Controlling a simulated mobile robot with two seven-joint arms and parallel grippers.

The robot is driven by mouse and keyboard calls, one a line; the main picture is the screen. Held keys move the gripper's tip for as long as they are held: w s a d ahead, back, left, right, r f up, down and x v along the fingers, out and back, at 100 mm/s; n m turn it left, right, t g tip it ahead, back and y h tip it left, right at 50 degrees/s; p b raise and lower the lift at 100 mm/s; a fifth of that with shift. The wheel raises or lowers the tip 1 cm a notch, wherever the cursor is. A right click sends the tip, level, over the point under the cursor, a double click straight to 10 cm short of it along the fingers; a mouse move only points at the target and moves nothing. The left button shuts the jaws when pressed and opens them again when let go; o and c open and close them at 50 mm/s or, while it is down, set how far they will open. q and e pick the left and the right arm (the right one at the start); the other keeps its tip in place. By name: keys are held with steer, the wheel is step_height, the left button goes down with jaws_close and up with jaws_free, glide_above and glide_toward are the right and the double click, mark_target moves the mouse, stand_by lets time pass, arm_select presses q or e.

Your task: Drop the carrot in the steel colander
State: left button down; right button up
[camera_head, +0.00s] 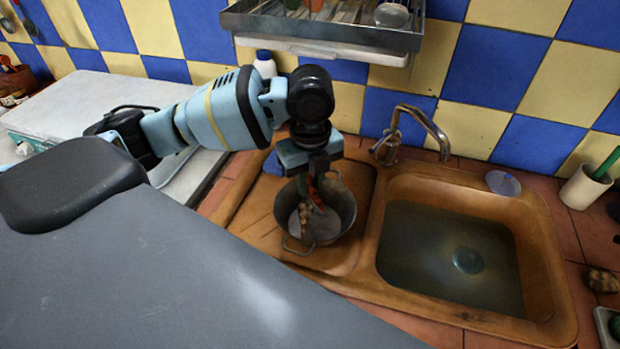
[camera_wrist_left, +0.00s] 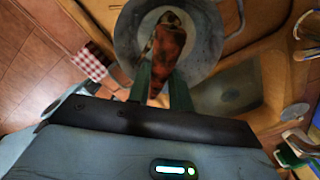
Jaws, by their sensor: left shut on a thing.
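The steel colander (camera_head: 345,212) stands on the drainboard left of the sink basin. It also shows in the left wrist view (camera_wrist_left: 207,42), with its pale inner floor visible. My left gripper (camera_head: 316,186) points down over the colander from above. Its green fingers (camera_wrist_left: 160,85) are shut on the carrot (camera_wrist_left: 170,42), a mottled orange-brown piece. The carrot is over the colander's opening; I cannot tell whether its tip touches the bottom. In the head view the carrot is small and partly hidden by the fingers. My right gripper is not in view.
The sink basin (camera_head: 450,255) and a brass tap (camera_head: 415,125) are right of the colander. A steel dish rack (camera_head: 330,30) hangs on the wall above my arm. A white bottle (camera_head: 265,64) stands behind it. A white cup (camera_head: 585,187) is at the far right.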

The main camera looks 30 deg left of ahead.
arm_select(q)
steer(key=shift+f, duration=2.85)
steer(key=c, duration=1.2)
jaws_free()
steer(key=shift+o, duration=0.2)
steer(key=shift+r, duration=3.95)
